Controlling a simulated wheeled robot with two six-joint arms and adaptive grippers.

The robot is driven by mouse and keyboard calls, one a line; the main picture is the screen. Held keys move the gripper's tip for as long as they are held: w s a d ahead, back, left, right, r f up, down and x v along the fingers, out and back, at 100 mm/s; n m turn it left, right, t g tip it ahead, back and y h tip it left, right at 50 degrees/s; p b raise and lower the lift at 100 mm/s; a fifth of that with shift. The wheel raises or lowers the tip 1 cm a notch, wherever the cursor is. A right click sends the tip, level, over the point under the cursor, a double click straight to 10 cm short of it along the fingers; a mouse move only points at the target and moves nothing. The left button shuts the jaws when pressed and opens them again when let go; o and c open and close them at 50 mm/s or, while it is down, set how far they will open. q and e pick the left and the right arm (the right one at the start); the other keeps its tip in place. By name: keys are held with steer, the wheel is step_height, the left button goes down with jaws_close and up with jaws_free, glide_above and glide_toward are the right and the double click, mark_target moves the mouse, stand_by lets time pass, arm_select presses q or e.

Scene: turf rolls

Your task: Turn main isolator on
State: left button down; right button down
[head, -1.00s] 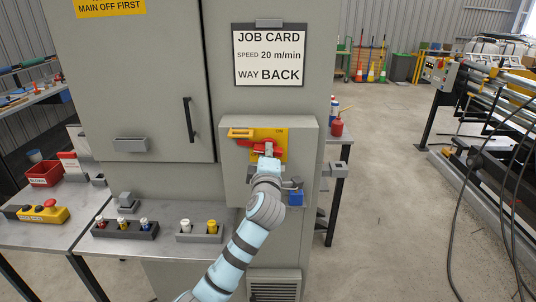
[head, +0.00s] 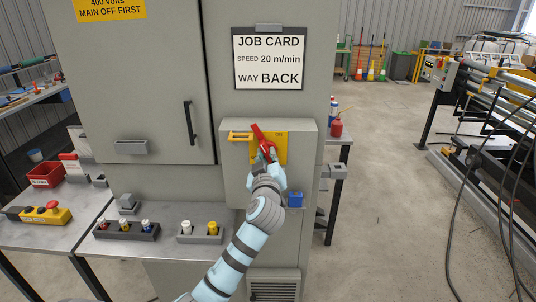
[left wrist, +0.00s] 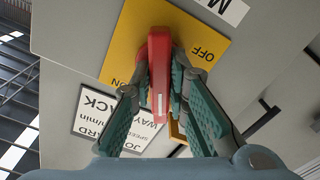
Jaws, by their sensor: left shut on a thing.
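The main isolator is a red handle (head: 262,136) on a yellow plate (head: 284,150), on the front of a grey box. In the head view the handle stands steeply, leaning a little to the left at its top. In the left wrist view the red handle (left wrist: 160,75) lies between my fingers, and the yellow plate (left wrist: 121,45) shows the words OFF and ON. My left gripper (head: 268,153) is shut on the handle; it also shows in the left wrist view (left wrist: 159,95). My gripper hides the handle's lower part in the head view. My right gripper is out of view.
The job card (head: 269,58) hangs above the box. Open floor lies to the right.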

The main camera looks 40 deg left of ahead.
arm_select(q)
steer(key=m+p, duration=0.1)
steer(key=m, duration=0.4)
steer(key=shift+p, duration=0.4)
steer(key=shift+f+m, duration=0.1)
steer(key=shift+m, duration=0.3)
steer(key=c, duration=1.6)
jaws_free()
steer(key=shift+o, duration=0.2)
steer(key=v, duration=1.2)
steer(key=shift+w, duration=0.15)
